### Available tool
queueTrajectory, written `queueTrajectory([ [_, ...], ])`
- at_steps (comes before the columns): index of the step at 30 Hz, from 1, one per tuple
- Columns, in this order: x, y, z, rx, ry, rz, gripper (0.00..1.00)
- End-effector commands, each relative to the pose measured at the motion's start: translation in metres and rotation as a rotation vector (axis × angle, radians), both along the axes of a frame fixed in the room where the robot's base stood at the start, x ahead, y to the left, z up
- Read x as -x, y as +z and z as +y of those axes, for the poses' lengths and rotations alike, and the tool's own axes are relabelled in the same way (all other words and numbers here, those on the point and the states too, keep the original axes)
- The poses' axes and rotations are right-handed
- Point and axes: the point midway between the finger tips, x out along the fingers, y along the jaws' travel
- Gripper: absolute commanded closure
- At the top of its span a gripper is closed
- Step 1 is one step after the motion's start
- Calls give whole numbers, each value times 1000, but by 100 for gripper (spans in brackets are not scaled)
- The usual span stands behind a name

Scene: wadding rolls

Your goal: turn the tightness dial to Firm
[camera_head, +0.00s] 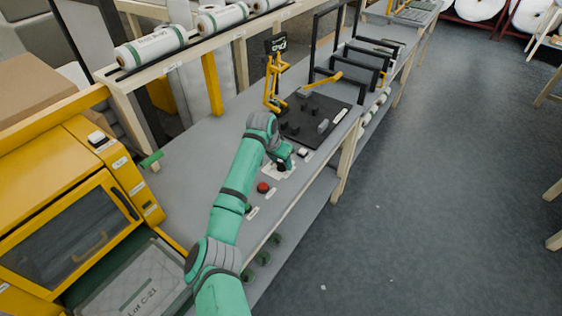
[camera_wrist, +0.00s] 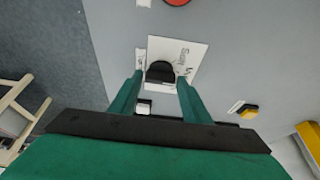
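The tightness dial (camera_wrist: 160,73) is a black knob with a rounded top on a white label plate (camera_wrist: 158,48) set on the grey bench top. Small lettering shows at the plate's right side in the wrist view; I cannot read it surely or tell where the dial points. My gripper (camera_wrist: 160,76) has two green fingers apart, one on each side of the dial, with narrow gaps seeming to show beside it. In the head view my gripper (camera_head: 283,162) is low over the plate (camera_head: 272,172) and mostly hides the dial.
A red button (camera_head: 263,187) is on the bench nearer the yellow machine (camera_head: 60,195). A small white-and-black switch (camera_head: 303,152) sits just beyond my gripper. A dark mat (camera_head: 312,125) with fixtures lies farther back. A yellow-and-black item (camera_wrist: 248,111) shows in the wrist view.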

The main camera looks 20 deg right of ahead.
Motion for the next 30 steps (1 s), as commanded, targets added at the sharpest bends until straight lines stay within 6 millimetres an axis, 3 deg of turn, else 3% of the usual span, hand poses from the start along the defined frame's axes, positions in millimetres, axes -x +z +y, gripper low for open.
queueTrajectory([
  [1,0,0,0,0,0,0,70],
  [3,0,0,0,0,0,0,85],
  [17,-1,1,0,2,-90,1,85],
  [30,-3,1,0,4,-456,1,85],
])
